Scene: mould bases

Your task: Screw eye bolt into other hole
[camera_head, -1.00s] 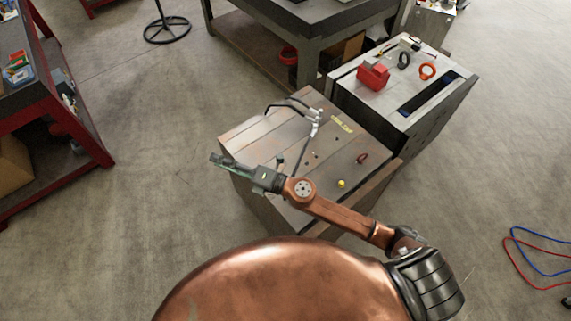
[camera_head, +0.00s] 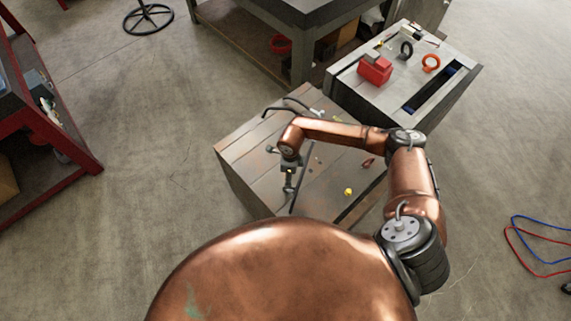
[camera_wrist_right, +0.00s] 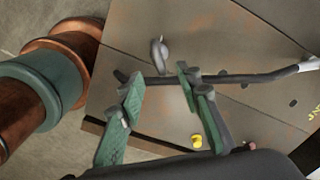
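The near mould base (camera_head: 240,142) is a grey-brown block with several holes in its top. My right gripper (camera_head: 288,187) points down over its left part. In the right wrist view the green-padded fingers of this gripper (camera_wrist_right: 163,108) are apart, with nothing clamped between them. A grey eye-shaped piece (camera_wrist_right: 158,52), seemingly an eye bolt, stands just beyond the fingertips; I cannot tell how deep it sits. A small grey piece (camera_head: 271,150) left of the gripper in the head view may be the same one. My left gripper is out of view.
A dark bar (camera_wrist_right: 240,78) crosses beyond the fingers. A yellow piece (camera_head: 348,191) sits near the block's front right. A second mould base (camera_head: 440,100) behind right carries a red block (camera_head: 375,69), an orange ring (camera_head: 431,63) and a black ring (camera_head: 406,49).

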